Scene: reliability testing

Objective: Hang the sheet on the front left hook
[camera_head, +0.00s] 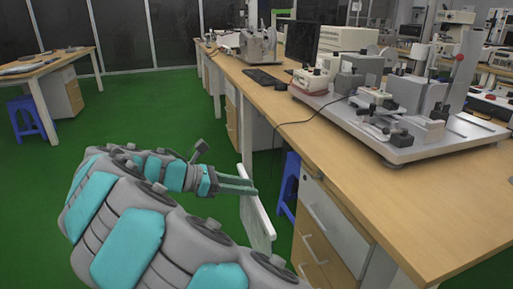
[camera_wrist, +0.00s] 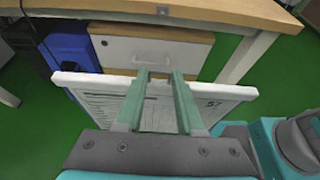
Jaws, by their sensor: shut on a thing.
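The sheet is a stiff white board (camera_wrist: 232,93) with printed lines and a number on its face. In the head view the sheet (camera_head: 257,218) hangs upright, edge-on, beside the long workbench. My gripper (camera_wrist: 161,76) is shut on the sheet's top edge near its middle, one finger on either side. In the head view my gripper (camera_head: 254,187) is at the left side of the bench, below the top. A small pale fitting (camera_wrist: 163,10) shows on the bench-top edge in the wrist view; I cannot tell for certain whether it is the hook.
The workbench (camera_head: 440,205) carries a test machine (camera_head: 390,120) and a keyboard (camera_head: 264,77). A drawer cabinet (camera_wrist: 150,50) and a blue stool (camera_wrist: 72,52) stand under the bench, behind the sheet. Green floor (camera_head: 120,110) is open to the left.

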